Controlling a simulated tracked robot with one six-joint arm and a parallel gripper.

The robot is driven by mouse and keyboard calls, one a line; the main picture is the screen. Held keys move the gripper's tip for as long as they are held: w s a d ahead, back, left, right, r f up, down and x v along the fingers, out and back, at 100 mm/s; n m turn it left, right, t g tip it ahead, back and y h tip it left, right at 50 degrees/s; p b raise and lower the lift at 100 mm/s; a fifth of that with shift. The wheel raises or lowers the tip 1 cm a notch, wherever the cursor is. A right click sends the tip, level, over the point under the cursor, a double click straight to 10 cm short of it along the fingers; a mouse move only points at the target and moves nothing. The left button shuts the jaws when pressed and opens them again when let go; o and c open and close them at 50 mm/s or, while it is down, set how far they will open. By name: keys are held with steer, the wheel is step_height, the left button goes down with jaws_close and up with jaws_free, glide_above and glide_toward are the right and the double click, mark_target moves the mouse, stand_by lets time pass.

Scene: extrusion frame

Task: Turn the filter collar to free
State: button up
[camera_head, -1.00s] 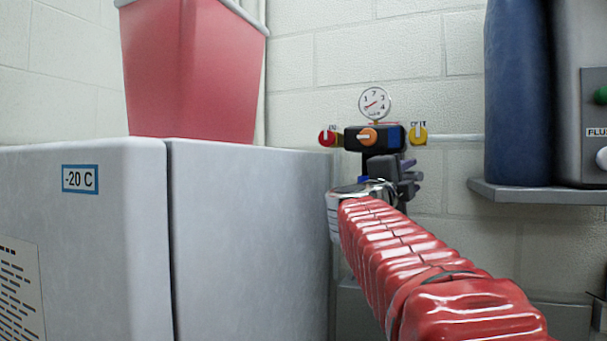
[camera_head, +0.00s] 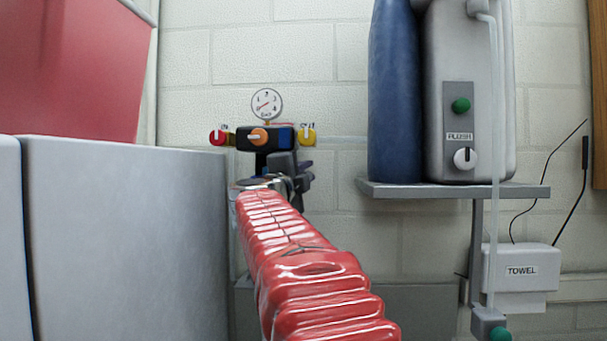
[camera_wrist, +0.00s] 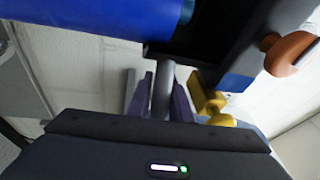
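The filter unit (camera_head: 270,137) is a black block on the wall with a dial gauge (camera_head: 267,104) above it. In the wrist view a blue cylindrical part (camera_wrist: 85,18), which looks like the collar, joins the black block (camera_wrist: 215,30) at top left. My gripper (camera_head: 306,172) is just below the unit in the head view and hides its lower part. In the wrist view my gripper's two purple fingers (camera_wrist: 164,95) stand apart. A grey pipe (camera_wrist: 163,85) shows in the gap; I cannot tell whether it lies behind them. The blue part is not between them.
Red (camera_head: 217,137), orange (camera_head: 258,137) and yellow (camera_head: 308,136) knobs stick out from the unit. A grey cabinet (camera_head: 125,240) is close at left. A shelf (camera_head: 455,190) with a blue cylinder (camera_head: 394,95) and grey machine (camera_head: 470,60) stands at right.

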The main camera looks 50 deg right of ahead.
jaws_close()
steer(key=shift+f, duration=0.1)
steer(key=shift+d, duration=0.2)
